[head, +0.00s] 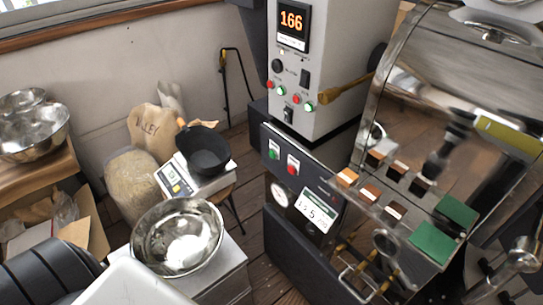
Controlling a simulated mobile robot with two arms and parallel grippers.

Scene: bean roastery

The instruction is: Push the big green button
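A green button (273,153) sits on the dark front panel of the lower machine box, left of a red button (292,164). Smaller green buttons (309,106) and red ones are on the pale control column (318,60) above. Two flat green squares (457,211) lie on the machine's front at the right. I cannot tell from size alone which green one counts as big. Neither of my grippers can be made out, and nothing is seen touching the buttons.
The column's display (292,24) reads 166. A steel bowl (178,237) stands on a pale stand in front. A scale (176,183) with a black pan (204,150) and sacks (131,178) are behind it. Wooden floor shows between the stand and the machine.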

